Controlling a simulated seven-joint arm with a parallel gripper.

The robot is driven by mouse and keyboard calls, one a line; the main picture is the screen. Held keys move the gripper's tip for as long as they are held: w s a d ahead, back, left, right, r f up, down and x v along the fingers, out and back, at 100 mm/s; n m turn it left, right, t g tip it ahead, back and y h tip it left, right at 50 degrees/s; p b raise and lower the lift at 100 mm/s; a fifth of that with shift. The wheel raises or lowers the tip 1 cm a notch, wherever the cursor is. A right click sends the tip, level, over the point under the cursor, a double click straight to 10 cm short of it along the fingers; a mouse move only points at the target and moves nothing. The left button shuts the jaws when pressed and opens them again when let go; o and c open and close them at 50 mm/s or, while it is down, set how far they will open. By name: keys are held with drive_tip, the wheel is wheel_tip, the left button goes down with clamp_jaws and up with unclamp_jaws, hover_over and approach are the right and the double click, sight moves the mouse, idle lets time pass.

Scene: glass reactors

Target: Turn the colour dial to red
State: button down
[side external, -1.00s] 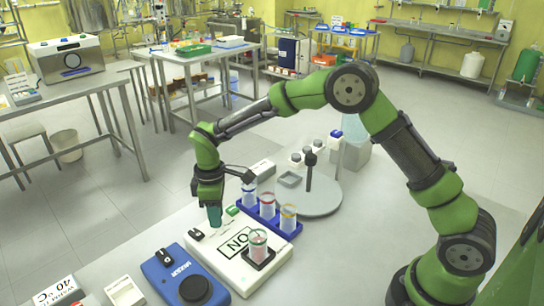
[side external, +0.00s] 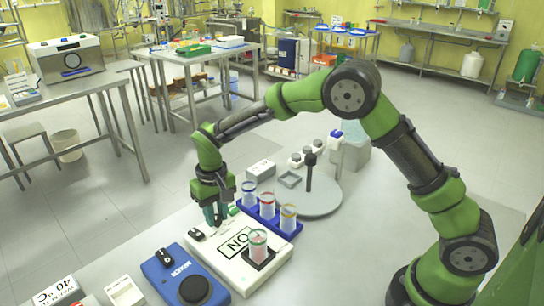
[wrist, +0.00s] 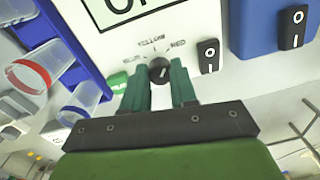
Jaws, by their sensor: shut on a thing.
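The colour dial is a small black knob (wrist: 160,70) with a short white mark, on the white box (wrist: 205,20). Printed labels fan out around it; YELLOW (wrist: 151,40) reads above it and RED (wrist: 178,43) to its upper right. I cannot tell for certain which label the mark points at. My gripper (wrist: 165,80) has its teal fingers on either side of the knob, shut on it. In the side external view my gripper (side external: 214,217) reaches down to the far left edge of the white box (side external: 215,262) and hides the dial.
A black rocker switch (wrist: 208,55) and a green button (wrist: 118,82) flank the dial. A blue rack (side external: 286,233) with several clear tubes stands close by. A clear vessel (side external: 258,245) stands on the white box. A blue mixer (side external: 165,282) is beside it.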

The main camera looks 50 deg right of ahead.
sight(219, 215)
drive_tip(key=shift+m, duration=1.1)
drive_tip(key=c, duration=0.9)
unclamp_jaws()
drive_tip(key=r, duration=1.7)
drive_tip(key=shift+s+d, duration=0.15)
drive_tip(key=shift+d, duration=0.15)
drive_tip(key=shift+f, duration=0.1)
